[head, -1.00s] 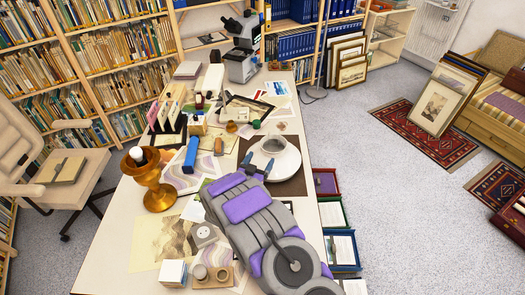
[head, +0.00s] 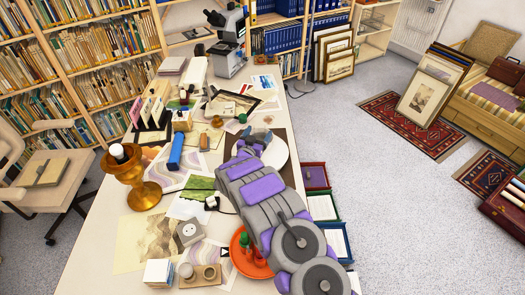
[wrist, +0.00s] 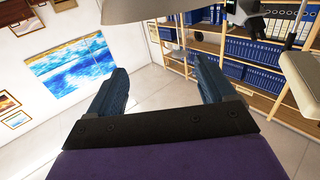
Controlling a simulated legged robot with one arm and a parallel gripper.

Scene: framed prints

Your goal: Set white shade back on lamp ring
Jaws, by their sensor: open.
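The white shade (head: 280,152) rests on a dark mat at the right side of the desk in the head view. Its neck is hidden behind my gripper (head: 252,142), whose blue-grey fingers overlap it. The picture does not settle whether they touch it. In the wrist view my gripper (wrist: 154,85) is open, with nothing visible between the fingers. A pale shape at the top edge there is too cropped to name. The amber lamp base (head: 135,178) stands upright at the desk's left edge, a white bulb and dark collar at its top.
The desk (head: 88,262) is crowded. A blue cylinder (head: 176,151), a framed piece (head: 232,104) and a microscope (head: 229,40) lie beyond the lamp. An orange dish (head: 243,262) with small red and green items sits beside my arm. Open drawers (head: 322,207) stand right.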

